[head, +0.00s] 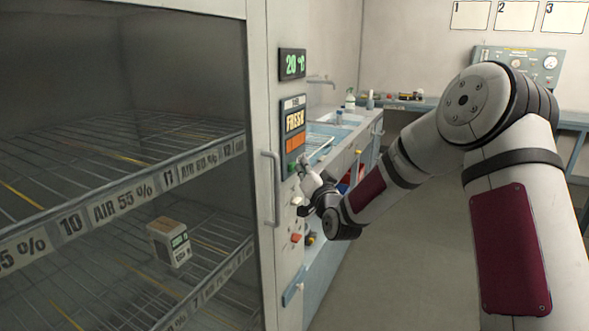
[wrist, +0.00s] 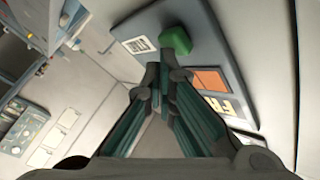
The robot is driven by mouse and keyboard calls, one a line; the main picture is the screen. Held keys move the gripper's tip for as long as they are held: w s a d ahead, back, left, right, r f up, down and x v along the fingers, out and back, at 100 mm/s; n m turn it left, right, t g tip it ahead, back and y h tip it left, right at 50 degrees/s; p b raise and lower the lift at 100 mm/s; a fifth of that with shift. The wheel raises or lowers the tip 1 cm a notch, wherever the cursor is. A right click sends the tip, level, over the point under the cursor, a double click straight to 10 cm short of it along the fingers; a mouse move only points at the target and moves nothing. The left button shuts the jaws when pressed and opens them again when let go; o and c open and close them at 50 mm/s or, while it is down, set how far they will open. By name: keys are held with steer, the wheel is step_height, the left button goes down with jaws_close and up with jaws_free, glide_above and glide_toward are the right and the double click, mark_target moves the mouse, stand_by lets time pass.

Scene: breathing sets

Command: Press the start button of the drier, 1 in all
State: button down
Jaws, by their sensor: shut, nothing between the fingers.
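The drier (head: 262,110) stands at the left with a glass door and a narrow control panel (head: 294,103) on its front frame. A green button (head: 292,168) sits low on that panel, below an orange block. In the wrist view the green button (wrist: 176,40) stands out from the grey panel just beyond my fingertips. My gripper (head: 303,164) is shut and empty, close in front of the panel's lower end. In the wrist view its fingertips (wrist: 166,72) come together just short of the button in the picture. I cannot tell whether they touch it.
A vertical door handle (head: 270,189) is left of my gripper. A white knob (head: 297,201) and a red knob (head: 296,238) are below the panel. A sink counter (head: 345,130) with bottles runs behind my gripper. The floor (head: 400,250) at the right is clear.

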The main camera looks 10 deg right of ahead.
steer(key=shift+w+a, duration=0.15)
steer(key=shift+a, duration=0.1)
steer(key=shift+d, duration=0.1)
stand_by(0.5)
steer(key=shift+s+d, duration=0.55)
steer(key=shift+d, duration=0.15)
steer(key=s+d, duration=0.1)
steer(key=d, duration=0.1)
steer(key=s+d+p, duration=0.1)
steer(key=s+d, duration=0.1)
stand_by(0.4)
stand_by(0.5)
